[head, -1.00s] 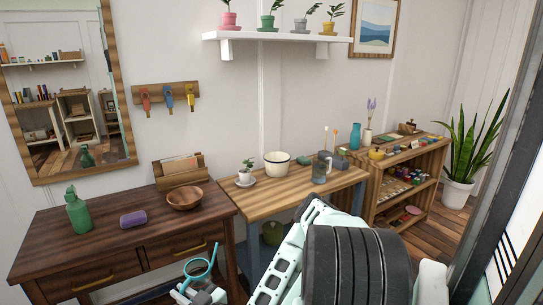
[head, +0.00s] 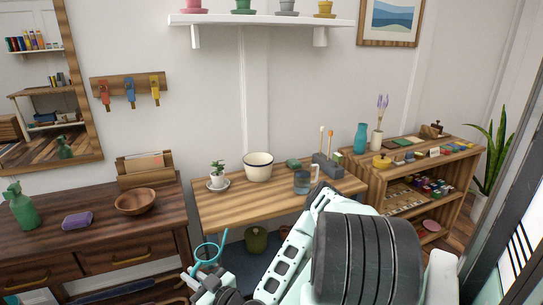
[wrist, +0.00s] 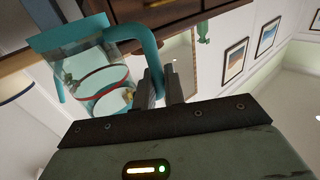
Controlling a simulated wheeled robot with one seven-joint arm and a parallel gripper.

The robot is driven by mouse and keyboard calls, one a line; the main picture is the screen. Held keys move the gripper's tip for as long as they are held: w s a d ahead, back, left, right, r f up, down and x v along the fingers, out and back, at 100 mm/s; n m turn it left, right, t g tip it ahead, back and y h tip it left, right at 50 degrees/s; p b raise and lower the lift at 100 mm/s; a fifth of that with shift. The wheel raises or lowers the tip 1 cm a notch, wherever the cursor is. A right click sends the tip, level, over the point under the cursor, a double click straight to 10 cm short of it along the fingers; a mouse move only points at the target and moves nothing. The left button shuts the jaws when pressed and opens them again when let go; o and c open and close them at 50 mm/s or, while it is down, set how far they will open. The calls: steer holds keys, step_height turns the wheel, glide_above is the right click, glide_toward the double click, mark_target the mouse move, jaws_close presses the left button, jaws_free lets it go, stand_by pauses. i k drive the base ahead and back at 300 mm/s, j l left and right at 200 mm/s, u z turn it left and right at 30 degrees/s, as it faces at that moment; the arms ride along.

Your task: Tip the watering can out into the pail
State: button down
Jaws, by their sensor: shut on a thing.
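The watering can is a see-through vessel with a teal rim and teal handle; in the wrist view (wrist: 92,75) it fills the upper left, with a red-edged ring showing through it. My gripper (wrist: 160,86) is shut on its handle. In the head view the can's teal part (head: 207,252) shows low, in front of the table, at my gripper (head: 208,278); most of the can is hard to make out there. The pail, a white pot with a dark rim (head: 258,170), stands upright on the light wooden table, further back and right of the can, apart from it.
The dark desk (head: 150,220) bears a wooden bowl (head: 136,202). A wall shelf (head: 260,20) hangs above.

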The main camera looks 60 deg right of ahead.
mark_target(258, 168)
steer(key=k+l, duration=0.1)
steer(key=l, duration=0.25)
steer(key=k+l, duration=0.1)
steer(key=l, duration=0.25)
steer(key=k+l, duration=0.1)
steer(key=l, duration=0.25)
steer(key=k+l, duration=0.1)
steer(key=l, duration=0.2)
